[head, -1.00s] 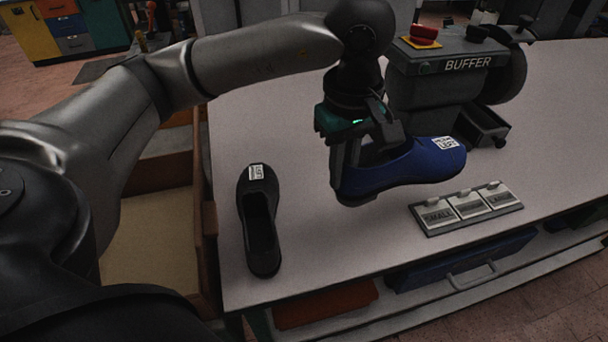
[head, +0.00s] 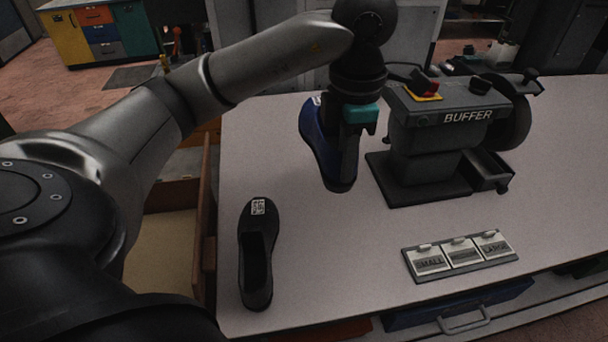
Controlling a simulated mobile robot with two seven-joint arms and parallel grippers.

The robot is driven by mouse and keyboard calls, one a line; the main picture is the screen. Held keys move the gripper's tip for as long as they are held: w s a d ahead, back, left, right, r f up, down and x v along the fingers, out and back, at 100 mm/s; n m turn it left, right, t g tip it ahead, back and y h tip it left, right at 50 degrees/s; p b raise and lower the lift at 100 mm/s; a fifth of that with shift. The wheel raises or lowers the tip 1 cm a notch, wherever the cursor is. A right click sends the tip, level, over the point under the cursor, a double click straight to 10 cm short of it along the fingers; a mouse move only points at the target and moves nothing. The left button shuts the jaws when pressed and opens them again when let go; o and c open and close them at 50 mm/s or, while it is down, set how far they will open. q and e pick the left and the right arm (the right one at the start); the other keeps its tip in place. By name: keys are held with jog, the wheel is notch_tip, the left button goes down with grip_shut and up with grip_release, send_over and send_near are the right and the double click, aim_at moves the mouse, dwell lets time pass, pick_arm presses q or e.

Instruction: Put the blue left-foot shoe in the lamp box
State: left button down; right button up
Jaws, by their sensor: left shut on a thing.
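The blue shoe (head: 318,146) is in my left gripper (head: 350,158), above the white table, left of the buffer. The gripper is shut on it and hides part of it. No box marked as the lamp box can be made out. My right gripper is not in view.
A black shoe (head: 257,255) with a white label lies on the table's left part. The buffer machine (head: 430,135) stands at the back right. A labelled size panel (head: 460,256) lies in front of it. An open wooden bin (head: 206,235) is left of the table.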

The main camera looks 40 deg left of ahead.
pick_arm(q)
notch_tip(320, 180, down, 20)
jog(key=shift+r, duration=0.15)
dwell(0.4)
jog(key=shift+b, duration=0.4)
jog(key=c, duration=0.9)
grip_release()
jog(key=shift+f, duration=0.2)
